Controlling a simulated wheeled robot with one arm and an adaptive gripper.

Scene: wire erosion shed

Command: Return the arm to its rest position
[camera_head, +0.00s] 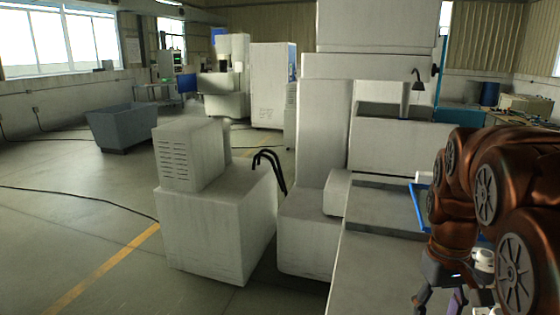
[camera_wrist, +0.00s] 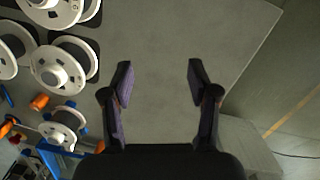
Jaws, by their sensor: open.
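My gripper (camera_wrist: 160,82) is open and empty in the wrist view. Its two dark fingers with purple pads stand apart above a bare grey surface (camera_wrist: 190,35). My arm is the copper-brown one folded at the right of the head view. The gripper (camera_head: 437,303) shows there only in part, low at the right, partly cut off by the bottom edge.
White spools (camera_wrist: 60,72) and small orange and blue parts lie left of my gripper. A large white machine (camera_head: 325,120) stands ahead, with a white cabinet (camera_head: 205,235) beside it. A grey bin (camera_head: 122,130) stands farther back left. Floor at left is mostly open, with cables across it.

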